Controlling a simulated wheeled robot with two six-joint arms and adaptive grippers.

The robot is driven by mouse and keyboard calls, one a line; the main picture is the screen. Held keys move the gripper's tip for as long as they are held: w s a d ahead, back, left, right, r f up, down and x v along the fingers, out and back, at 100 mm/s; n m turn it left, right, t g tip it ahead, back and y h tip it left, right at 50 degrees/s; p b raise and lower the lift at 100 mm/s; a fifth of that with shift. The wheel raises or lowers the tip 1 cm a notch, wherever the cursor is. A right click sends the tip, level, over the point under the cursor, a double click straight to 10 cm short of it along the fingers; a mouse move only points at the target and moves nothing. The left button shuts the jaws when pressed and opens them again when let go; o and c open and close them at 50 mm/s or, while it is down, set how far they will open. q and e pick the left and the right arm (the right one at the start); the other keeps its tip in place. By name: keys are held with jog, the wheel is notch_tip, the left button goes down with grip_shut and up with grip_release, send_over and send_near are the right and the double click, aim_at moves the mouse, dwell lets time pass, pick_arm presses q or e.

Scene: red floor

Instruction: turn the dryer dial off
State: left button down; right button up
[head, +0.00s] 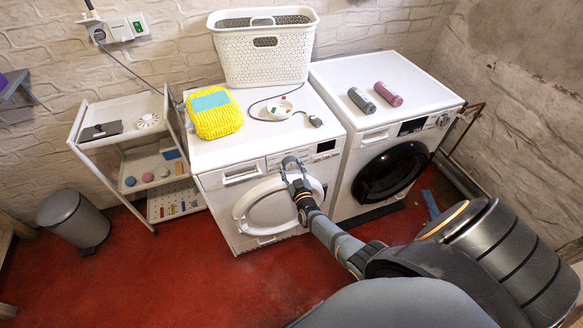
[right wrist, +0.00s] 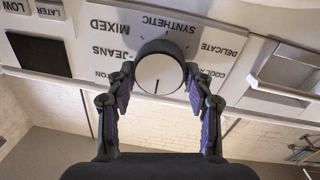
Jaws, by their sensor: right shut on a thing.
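The dial (right wrist: 160,73) is a round white knob with a dark rim on the white front panel of the left machine (head: 212,181). My right gripper (head: 293,166) is at that panel, above the white round door (head: 262,213). In the right wrist view, my right gripper (right wrist: 160,80) is shut on the dial, one finger on each side. The dial's dark mark points down in that picture. Upside-down labels around it read MIXED, SYNTHETIC, DELICATE and JEANS; others are partly hidden. In the head view the gripper covers the dial. My left gripper is not in view.
A second machine (head: 340,150) with a dark door stands to the right, with two bottles on top. The left machine carries a white basket (head: 264,70), a yellow packet (head: 213,118) and a corded item. A shelf trolley (head: 80,147) and a bin (head: 72,220) stand left.

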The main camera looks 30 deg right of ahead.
dwell(0.4)
jog(key=o, duration=1.2)
jog(key=v, duration=1.2)
jog(key=shift+f, duration=0.1)
